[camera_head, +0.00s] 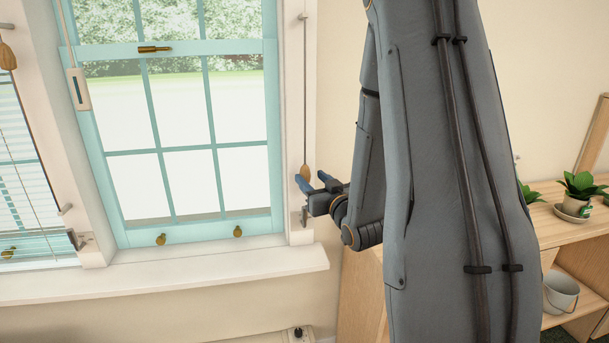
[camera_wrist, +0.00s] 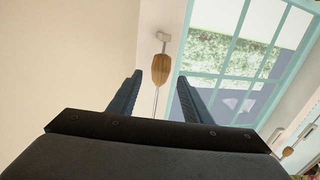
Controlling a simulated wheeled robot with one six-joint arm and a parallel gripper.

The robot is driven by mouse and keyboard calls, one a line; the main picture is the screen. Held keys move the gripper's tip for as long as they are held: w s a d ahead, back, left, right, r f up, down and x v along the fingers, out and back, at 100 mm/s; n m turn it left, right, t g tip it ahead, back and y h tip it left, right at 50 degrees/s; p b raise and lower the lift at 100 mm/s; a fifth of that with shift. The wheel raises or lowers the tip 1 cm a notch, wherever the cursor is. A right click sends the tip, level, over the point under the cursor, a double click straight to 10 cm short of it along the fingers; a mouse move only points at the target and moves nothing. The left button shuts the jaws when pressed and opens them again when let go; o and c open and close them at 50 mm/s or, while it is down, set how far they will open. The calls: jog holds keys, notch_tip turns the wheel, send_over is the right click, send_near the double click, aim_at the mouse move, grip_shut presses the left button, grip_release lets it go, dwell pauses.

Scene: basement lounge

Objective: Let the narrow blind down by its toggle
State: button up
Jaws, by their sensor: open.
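My gripper (camera_head: 312,180) is open and empty beside this toggle. In the wrist view the toggle (camera_wrist: 160,69) appears between and just beyond the fingertips of my gripper (camera_wrist: 159,78), with the cord running between the fingers. I cannot tell whether a finger touches it. Another wooden toggle (camera_head: 7,57) hangs at the upper left, near a lowered slatted blind (camera_head: 22,135). No slats show over the middle window.
The teal-framed window (camera_head: 170,150) has a white sill (camera_head: 200,272) below it. A small hook (camera_head: 304,216) sits under the toggle. A wooden shelf (camera_head: 548,222) with a potted plant (camera_head: 580,187) stands at the right.

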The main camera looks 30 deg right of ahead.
aim_at(307, 174)
jog(key=shift+w+d+p, duration=0.2)
jog(key=shift+w+p, duration=0.1)
jog(key=shift+w, duration=2.4)
grip_shut()
